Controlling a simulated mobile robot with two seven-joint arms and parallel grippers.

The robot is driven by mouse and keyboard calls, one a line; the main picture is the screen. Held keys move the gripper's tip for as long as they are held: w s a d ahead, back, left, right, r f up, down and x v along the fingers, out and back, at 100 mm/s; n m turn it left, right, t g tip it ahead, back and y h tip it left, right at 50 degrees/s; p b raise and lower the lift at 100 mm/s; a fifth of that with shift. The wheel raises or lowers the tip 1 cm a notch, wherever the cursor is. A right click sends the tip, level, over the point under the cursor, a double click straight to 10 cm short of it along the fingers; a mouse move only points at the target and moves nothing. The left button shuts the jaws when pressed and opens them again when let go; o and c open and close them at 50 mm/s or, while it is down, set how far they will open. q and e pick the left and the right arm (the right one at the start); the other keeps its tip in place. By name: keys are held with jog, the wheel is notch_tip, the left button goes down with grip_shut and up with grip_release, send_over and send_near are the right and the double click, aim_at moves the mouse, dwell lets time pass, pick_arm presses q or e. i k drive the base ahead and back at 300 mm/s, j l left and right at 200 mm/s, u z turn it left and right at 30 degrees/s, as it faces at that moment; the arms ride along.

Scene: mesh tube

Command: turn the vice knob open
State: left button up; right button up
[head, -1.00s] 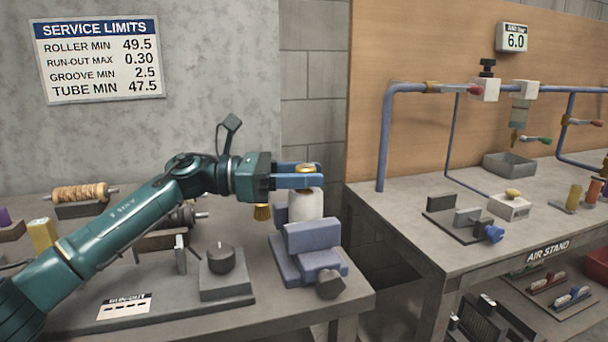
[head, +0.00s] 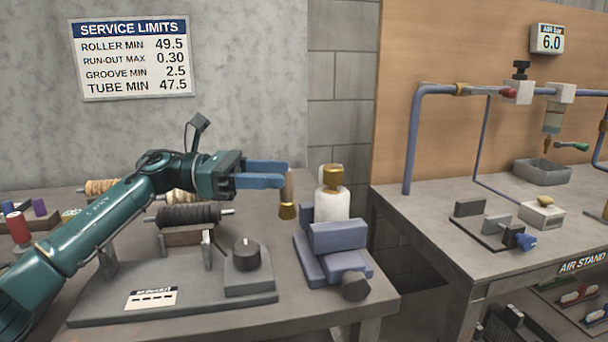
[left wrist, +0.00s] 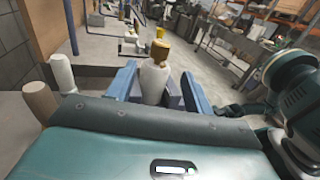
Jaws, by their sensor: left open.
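A blue vice (head: 338,238) stands at the right end of the near bench. Its dark knob (head: 356,287) sticks out at the lower front right. A white cylinder with a brass top (head: 333,203) stands upright at the vice; whether the jaws grip it is unclear. My left gripper (head: 288,174) is open, left of the brass top, apart from it and above the knob's height. In the left wrist view, the brass-topped cylinder (left wrist: 153,82) shows ahead between the open fingers (left wrist: 157,70). My right gripper is not in view.
A fixture with a dark round dial (head: 246,254) stands left of the vice. A gap separates this bench from the air stand bench (head: 440,232), which has a small clamp with a blue knob (head: 526,242).

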aim_at(355, 286)
jog(key=k, duration=1)
